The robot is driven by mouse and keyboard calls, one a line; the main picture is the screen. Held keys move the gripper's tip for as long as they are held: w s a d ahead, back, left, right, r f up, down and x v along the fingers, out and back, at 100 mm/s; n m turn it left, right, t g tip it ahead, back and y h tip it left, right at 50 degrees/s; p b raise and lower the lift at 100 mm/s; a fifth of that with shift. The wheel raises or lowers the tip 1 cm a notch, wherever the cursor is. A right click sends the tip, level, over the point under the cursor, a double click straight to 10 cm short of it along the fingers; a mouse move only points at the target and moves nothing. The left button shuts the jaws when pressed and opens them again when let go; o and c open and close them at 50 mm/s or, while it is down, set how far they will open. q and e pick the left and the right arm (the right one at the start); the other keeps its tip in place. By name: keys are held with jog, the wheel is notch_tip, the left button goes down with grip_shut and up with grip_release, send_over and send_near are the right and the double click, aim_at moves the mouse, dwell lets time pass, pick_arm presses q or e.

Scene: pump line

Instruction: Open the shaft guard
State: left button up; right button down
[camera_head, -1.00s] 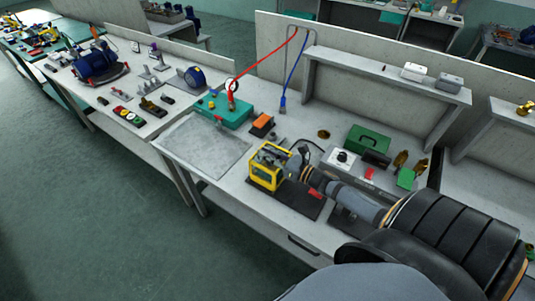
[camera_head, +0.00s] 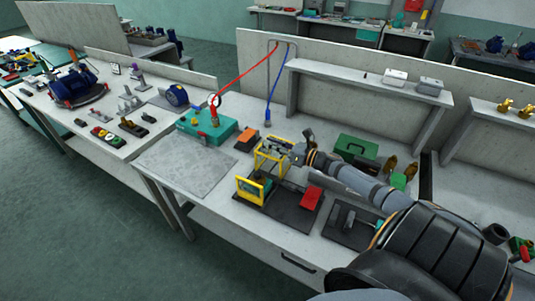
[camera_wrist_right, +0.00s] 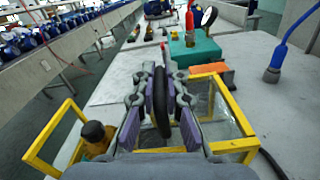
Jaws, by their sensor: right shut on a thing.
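The shaft guard is a yellow frame with clear panels. In the head view, one yellow framed part (camera_head: 271,158) stands toward the back, and another yellow framed part (camera_head: 254,190) stands at the front of a dark base plate (camera_head: 290,215), with a gap between them. My right gripper (camera_head: 284,149) is at the back framed part. In the right wrist view, my right gripper (camera_wrist_right: 161,105) is shut on a dark upright handle-like piece (camera_wrist_right: 162,100). Yellow bars (camera_wrist_right: 232,147) show to its right and a yellow frame (camera_wrist_right: 48,145) to its left. My left gripper is out of view.
A red block (camera_head: 311,198) is on the base plate. A teal case (camera_head: 207,128) with a red hose and an orange-topped box (camera_head: 247,138) stand to the left. A green box (camera_head: 356,147) stands behind my right arm. A flat grey mat (camera_head: 187,163) lies bare at the left.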

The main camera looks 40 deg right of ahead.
jog(key=shift+d, duration=0.1)
jog(key=c, duration=1.4)
grip_release()
jog(key=v, duration=1.2)
jog(key=shift+f, duration=0.1)
